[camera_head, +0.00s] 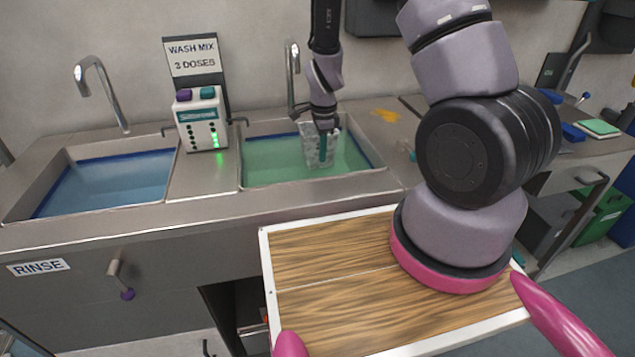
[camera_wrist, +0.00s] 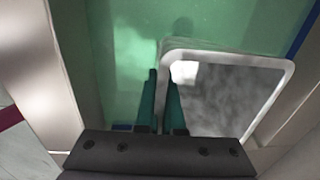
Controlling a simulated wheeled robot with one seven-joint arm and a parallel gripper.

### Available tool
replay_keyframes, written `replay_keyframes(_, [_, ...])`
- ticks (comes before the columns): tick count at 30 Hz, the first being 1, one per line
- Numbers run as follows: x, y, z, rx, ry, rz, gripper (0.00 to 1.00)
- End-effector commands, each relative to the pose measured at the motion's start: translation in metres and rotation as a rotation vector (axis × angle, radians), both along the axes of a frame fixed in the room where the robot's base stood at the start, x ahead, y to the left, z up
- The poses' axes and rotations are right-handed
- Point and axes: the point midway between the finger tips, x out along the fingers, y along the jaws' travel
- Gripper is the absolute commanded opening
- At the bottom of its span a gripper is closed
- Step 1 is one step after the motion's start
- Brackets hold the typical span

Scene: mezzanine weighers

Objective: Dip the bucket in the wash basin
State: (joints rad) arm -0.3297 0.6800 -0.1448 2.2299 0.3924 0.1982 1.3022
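The bucket (camera_head: 311,150) is a clear, squarish container in the right-hand basin. Its pale rim (camera_wrist: 283,63) shows in the wrist view, with cloudy grey inside. The wash basin (camera_head: 374,158) holds green liquid (camera_head: 265,157), which also fills the upper part of the wrist view (camera_wrist: 115,50). My gripper (camera_head: 322,150) points down over this basin at the bucket. In the wrist view its two dark green fingers (camera_wrist: 160,105) are close together at the bucket's left wall, shut on that wall. The bucket's lower part looks to be in the liquid; its depth is unclear.
A left basin (camera_head: 22,215) holds blue liquid, with a RINSE label (camera_head: 38,267) below it. A white dosing box (camera_head: 201,118) with green lights stands between the basins, under a WASH MIX 3 DOSES sign (camera_head: 192,56). A faucet (camera_head: 292,75) rises behind the wash basin.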

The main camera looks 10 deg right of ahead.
Motion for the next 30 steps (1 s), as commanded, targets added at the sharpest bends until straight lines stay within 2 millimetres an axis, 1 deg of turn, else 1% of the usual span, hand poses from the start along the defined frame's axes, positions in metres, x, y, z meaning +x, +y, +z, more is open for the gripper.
replay_keyframes(1, [0.001, 0.0, 0.006, 0.001, -0.004, 0.0, 0.0])
replay_keyframes(6, [0.001, 0.0, 0.021, 0.0, -0.004, 0.002, 0.0])
replay_keyframes(30, [0.001, 0.0, 0.089, 0.0, -0.003, 0.001, 0.0])
